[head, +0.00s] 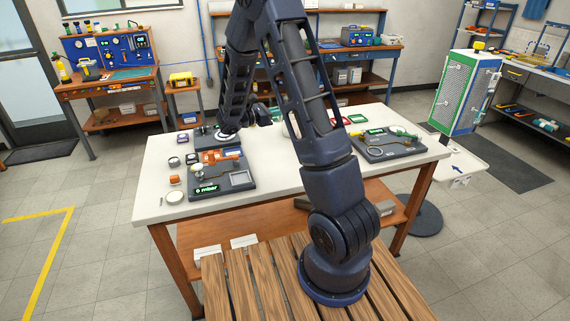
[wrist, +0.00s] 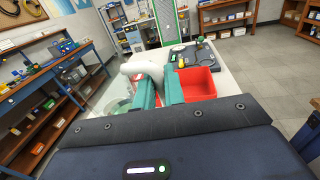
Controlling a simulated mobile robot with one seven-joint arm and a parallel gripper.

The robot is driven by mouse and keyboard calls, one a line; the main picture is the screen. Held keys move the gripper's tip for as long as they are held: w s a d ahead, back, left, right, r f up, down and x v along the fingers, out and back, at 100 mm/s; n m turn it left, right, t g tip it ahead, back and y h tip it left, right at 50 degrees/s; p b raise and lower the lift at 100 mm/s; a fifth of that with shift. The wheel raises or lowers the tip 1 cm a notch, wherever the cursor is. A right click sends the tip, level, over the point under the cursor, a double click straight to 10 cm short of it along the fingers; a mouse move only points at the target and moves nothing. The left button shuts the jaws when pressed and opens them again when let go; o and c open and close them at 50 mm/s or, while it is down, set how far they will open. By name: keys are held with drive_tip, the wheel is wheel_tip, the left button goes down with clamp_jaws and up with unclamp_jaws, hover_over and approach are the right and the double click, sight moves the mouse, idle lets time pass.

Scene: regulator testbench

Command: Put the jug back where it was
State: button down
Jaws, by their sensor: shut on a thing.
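In the wrist view my gripper (wrist: 159,88) has its two teal fingers close together. They are shut on a smooth, rounded white thing, which looks like the jug (wrist: 143,68). It shows just beyond and left of the fingers; its lower part is hidden behind them. In the head view the gripper is over the white table, mostly hidden behind my arm, and the held jug cannot be made out clearly.
On the white table (head: 275,180) are dark fixtures at left (head: 222,185) and right (head: 385,148). The front middle is clear.

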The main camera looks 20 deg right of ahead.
drive_tip(key=s+r+n+t, duration=0.15)
drive_tip(key=s+r, duration=0.35)
drive_tip(key=s, duration=0.5)
drive_tip(key=shift+t, duration=0.25)
drive_tip(key=shift+s+d+f, duration=0.1)
drive_tip(key=shift+d+f, duration=0.05)
drive_tip(key=shift+f, duration=3.2)
drive_tip(key=shift+s+d+f, duration=0.1)
drive_tip(key=shift+f, duration=3.25)
drive_tip(key=shift+d+f, duration=0.15)
drive_tip(key=shift+f, duration=3.2)
drive_tip(key=c, duration=1.9)
unclamp_jaws()
drive_tip(key=shift+f, duration=0.15)
drive_tip(key=o, duration=0.4)
